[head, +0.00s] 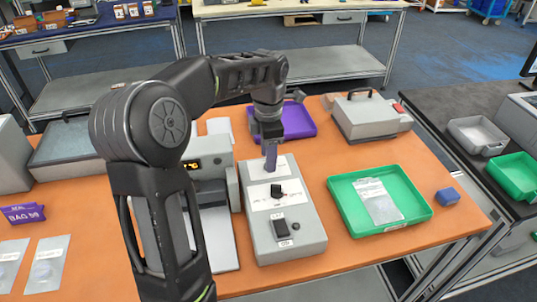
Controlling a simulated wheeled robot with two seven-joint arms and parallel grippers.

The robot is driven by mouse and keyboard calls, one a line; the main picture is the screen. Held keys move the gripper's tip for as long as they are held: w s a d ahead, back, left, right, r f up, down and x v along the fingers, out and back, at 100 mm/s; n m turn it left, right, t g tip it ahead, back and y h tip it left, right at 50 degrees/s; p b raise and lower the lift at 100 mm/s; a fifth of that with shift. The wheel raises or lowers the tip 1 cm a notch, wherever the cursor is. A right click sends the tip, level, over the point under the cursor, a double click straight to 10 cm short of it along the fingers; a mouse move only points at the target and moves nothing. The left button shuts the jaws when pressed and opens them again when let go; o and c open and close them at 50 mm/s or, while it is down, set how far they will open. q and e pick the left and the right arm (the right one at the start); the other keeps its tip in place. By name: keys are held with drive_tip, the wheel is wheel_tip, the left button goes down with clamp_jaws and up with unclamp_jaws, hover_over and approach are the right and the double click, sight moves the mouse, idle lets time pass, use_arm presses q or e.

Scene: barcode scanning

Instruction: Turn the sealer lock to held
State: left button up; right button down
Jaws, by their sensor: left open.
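A grey box-shaped unit (290,243) stands near the middle of the orange table. Its sloped top carries a black knob (276,191) on a white label with small print and red marks, too small to read. A black switch (281,227) sits nearer its front edge. I cannot tell from the labels which control is the sealer lock. My left gripper (269,155) is open and points down over the back of this unit, behind the knob and apart from it. A purple-grey upright piece shows at its fingertips; I cannot tell whether it is a finger. My right gripper is out of view.
A green tray (344,202) with a clear bag lies right of the unit, and a blue block (447,196) beyond it. A purple tray (303,124) and a grey lidded case (371,117) stand behind. A grey machine (212,190) stands close on the left, partly behind my arm.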

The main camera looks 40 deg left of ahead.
use_arm(q)
drive_tip(key=shift+f, duration=0.15)
drive_tip(key=shift+c, duration=0.5)
clamp_jaws()
